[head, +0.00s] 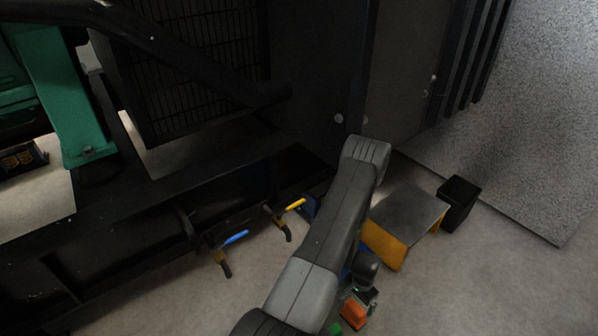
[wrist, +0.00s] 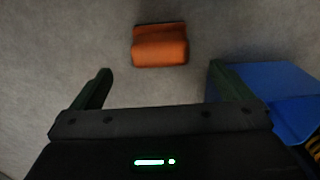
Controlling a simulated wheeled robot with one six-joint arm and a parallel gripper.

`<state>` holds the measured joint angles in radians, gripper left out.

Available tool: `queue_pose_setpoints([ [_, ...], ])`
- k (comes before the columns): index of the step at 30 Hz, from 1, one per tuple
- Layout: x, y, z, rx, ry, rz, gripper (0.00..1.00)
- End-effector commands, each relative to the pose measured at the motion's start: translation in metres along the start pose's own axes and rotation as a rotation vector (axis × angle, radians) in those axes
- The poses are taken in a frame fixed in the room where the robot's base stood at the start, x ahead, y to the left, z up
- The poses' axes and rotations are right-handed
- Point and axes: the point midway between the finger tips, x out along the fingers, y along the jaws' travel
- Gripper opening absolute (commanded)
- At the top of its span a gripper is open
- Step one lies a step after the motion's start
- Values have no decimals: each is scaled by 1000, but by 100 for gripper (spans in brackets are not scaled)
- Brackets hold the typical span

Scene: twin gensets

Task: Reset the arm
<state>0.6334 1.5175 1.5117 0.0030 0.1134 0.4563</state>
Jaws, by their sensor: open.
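My arm (head: 325,220) reaches from the bottom of the head view up to a bent joint, then folds down on its right side. My gripper (wrist: 158,85) shows in the wrist view with its two dark green fingers spread wide. It is open, with nothing between the fingers.
An orange block (wrist: 160,45) lies on the floor beyond the fingertips. A blue bin (wrist: 265,95) is close to the right finger. In the head view a yellow stand (head: 385,243), a black bin (head: 459,203) and valve handles (head: 236,238) flank the arm.

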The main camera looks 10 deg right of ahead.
Motion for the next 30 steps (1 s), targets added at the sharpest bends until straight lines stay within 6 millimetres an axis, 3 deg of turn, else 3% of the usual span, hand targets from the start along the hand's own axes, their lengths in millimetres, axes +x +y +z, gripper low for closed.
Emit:
queue_pose_setpoints([
  [6, 48, 0, 1, 0, -2, 1, 99],
  [16, 108, 0, 0, 0, 0, 0, 99],
  [21, 83, 0, 0, 0, 2, -1, 99],
  [30, 74, 0, 0, 0, 0, 0, 99],
])
